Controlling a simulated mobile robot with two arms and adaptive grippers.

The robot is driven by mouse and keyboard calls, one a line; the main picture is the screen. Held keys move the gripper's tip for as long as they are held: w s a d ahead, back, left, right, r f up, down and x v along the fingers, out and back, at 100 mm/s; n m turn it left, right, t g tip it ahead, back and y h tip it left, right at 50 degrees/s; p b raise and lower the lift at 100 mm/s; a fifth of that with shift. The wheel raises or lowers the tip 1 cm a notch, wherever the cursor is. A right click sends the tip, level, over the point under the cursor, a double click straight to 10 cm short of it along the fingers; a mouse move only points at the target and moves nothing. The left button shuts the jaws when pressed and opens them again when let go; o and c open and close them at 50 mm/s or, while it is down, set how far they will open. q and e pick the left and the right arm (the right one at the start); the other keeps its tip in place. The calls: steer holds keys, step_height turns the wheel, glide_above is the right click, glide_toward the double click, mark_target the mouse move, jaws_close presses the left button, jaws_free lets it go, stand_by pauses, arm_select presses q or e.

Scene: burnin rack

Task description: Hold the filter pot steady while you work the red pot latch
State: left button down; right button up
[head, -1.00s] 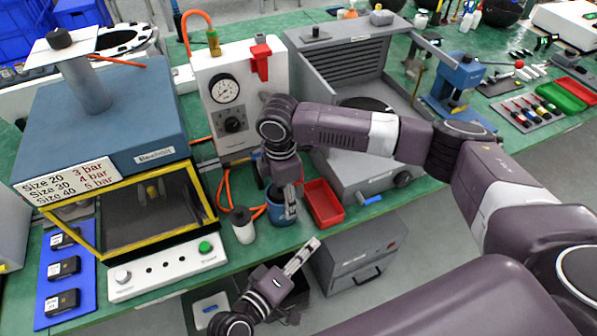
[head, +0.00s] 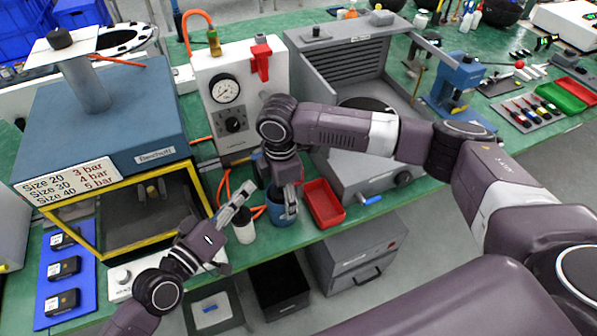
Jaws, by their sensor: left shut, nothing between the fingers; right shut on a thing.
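A blue pot (head: 275,213) stands near the bench's front edge, below the white gauge panel; I take it for the filter pot. My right gripper (head: 290,207) points down at it and is shut on it, with its fingers overlapping the pot. The arm and fingers hide part of the pot. I cannot make out a red latch on it. A red lever (head: 260,62) shows high on the gauge panel (head: 207,72), away from both grippers. My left gripper (head: 241,196) is shut and empty, to the left of the blue pot.
A white bottle with a dark cap (head: 245,233) stands close by the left fingertips. A red tray (head: 323,203) sits right of the pot. Orange hoses (head: 222,185) run behind. The yellow-framed press chamber (head: 100,255) is at left. A black bin (head: 280,287) is below the bench.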

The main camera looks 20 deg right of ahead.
arm_select(q)
steer(key=shift+d, duration=0.15)
steer(key=shift+w+d, duration=0.15)
steer(key=shift+d, duration=4.15)
steer(key=shift+d, duration=0.1)
steer(key=shift+d, duration=0.35)
